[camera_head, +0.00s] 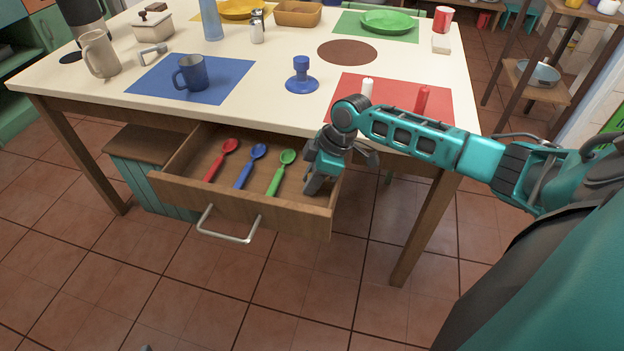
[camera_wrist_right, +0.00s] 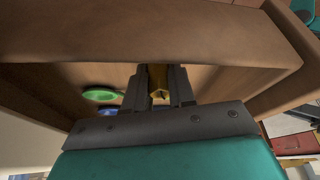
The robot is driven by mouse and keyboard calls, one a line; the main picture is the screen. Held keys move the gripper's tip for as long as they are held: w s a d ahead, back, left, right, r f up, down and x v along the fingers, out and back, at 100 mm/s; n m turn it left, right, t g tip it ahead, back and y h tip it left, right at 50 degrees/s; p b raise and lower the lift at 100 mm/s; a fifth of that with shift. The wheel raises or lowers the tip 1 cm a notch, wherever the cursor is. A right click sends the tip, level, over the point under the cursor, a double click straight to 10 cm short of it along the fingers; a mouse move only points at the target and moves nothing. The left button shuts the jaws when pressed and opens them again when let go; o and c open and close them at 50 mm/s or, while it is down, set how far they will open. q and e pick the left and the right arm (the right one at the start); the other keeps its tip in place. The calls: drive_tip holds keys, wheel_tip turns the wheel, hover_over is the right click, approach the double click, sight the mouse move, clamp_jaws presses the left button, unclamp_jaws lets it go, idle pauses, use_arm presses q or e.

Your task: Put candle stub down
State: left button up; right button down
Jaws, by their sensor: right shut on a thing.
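My right gripper (camera_head: 318,182) is low in the right end of the open drawer (camera_head: 270,210). In the right wrist view (camera_wrist_right: 160,90) its fingers are shut on a yellow thing (camera_wrist_right: 158,78), mostly hidden between them. I cannot tell for sure that it is a candle stub. In the head view the fingers hide it.
A red spoon (camera_head: 222,158), a blue spoon (camera_head: 250,165) and a green spoon (camera_head: 281,171) lie in the drawer, left of my gripper. The tabletop edge overhangs behind. A blue candle holder (camera_head: 301,80) stands left of the red mat; a brown round mat (camera_head: 347,52) is bare.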

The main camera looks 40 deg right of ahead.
drive_tip(key=c, duration=0.9)
unclamp_jaws()
drive_tip(key=shift+f, duration=0.1)
drive_tip(key=shift+c, duration=0.2)
drive_tip(key=p+v, duration=0.3)
drive_tip(key=v, duration=0.9)
